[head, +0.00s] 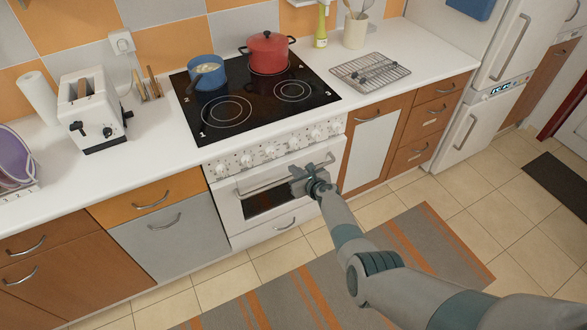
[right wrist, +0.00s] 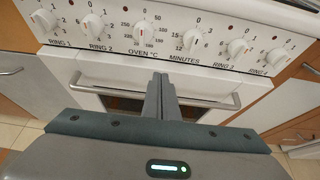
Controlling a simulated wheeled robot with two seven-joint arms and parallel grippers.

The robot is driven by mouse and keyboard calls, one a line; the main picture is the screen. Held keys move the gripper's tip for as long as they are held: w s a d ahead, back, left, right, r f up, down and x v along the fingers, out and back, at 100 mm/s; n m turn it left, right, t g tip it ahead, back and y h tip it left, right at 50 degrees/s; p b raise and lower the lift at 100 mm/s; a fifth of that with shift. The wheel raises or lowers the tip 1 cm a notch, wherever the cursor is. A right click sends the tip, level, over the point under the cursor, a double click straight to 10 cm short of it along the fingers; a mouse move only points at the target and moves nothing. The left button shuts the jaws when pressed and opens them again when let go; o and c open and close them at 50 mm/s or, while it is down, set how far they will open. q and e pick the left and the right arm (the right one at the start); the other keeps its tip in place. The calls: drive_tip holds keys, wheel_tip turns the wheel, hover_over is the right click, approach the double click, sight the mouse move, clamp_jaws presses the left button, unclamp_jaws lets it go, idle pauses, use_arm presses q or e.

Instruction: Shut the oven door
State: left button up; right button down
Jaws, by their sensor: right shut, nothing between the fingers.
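The white oven door (head: 232,212) is below the knob panel of the stove, with a dark window and a bar handle (head: 245,189) across its top. It stands upright or nearly so; I cannot tell whether a small gap is left at its top edge. My right gripper (head: 298,184) is in front of the right part of the door, close to the handle. In the right wrist view its fingers (right wrist: 161,80) are shut and empty, over the middle of the handle (right wrist: 205,103). I cannot tell whether they touch the door. My left gripper is out of view.
Above the door is a row of white knobs (right wrist: 143,31). A blue pot (head: 207,74) and a red pot (head: 268,55) stand on the black cooktop (head: 245,103). A toaster (head: 92,112) stands at left, a wire rack (head: 370,72) at right. A striped rug (head: 330,280) lies on the floor.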

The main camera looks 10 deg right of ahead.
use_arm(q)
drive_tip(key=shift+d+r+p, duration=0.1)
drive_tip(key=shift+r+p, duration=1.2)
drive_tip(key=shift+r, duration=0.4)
use_arm(e)
drive_tip(key=shift+s+d+r, duration=0.1)
drive_tip(key=shift+s+r, duration=0.2)
drive_tip(key=shift+r, duration=0.6)
drive_tip(key=shift+s+d+r, duration=0.1)
drive_tip(key=shift+s+r, duration=0.15)
drive_tip(key=shift+r, duration=0.65)
